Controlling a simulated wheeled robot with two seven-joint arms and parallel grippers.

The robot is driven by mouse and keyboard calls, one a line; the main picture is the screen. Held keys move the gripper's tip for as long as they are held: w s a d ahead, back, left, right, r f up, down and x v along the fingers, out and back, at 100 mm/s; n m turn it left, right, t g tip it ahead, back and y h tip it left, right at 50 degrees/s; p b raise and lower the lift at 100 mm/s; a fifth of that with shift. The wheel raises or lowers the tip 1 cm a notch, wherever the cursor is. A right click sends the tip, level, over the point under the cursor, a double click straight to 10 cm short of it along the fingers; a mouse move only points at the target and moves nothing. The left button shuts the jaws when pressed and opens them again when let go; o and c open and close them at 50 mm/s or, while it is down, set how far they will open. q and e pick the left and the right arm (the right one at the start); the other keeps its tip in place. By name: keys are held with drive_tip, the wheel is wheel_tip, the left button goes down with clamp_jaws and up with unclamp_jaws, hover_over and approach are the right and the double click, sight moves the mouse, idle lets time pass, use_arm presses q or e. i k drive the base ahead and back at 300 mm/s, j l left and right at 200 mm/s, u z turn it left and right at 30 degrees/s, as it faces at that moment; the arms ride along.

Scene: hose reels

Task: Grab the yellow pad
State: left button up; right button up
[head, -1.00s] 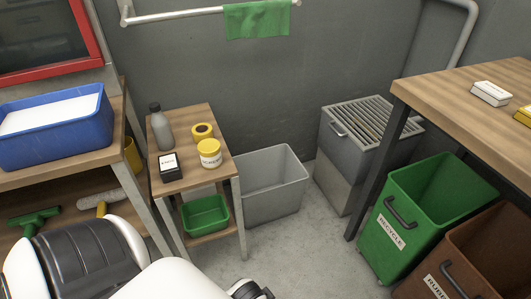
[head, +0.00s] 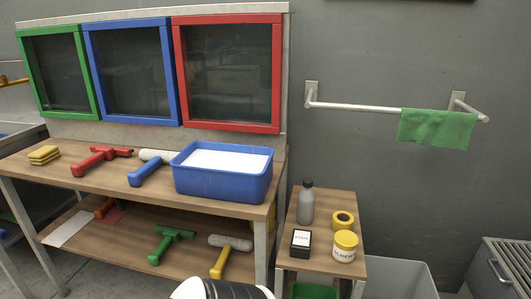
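A yellow pad (head: 44,155) lies at the far left of the wooden workbench in the head view. It looks like a small block with dark lines along its side, perhaps stacked layers. Nothing touches it, and bare wood lies around it. Neither of my grippers is in view; only a white and black part of my own body shows at the bottom edge.
On the workbench (head: 110,190) are a red-handled tool (head: 100,158), a blue-handled roller (head: 150,170) and a blue tub (head: 225,183) of white material. Framed panels stand behind. A side table (head: 322,225) holds a bottle, box, tape and jar. A green cloth (head: 437,127) hangs on a rail.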

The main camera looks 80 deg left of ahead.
sight(46, 154)
drive_tip(key=u, duration=3.85)
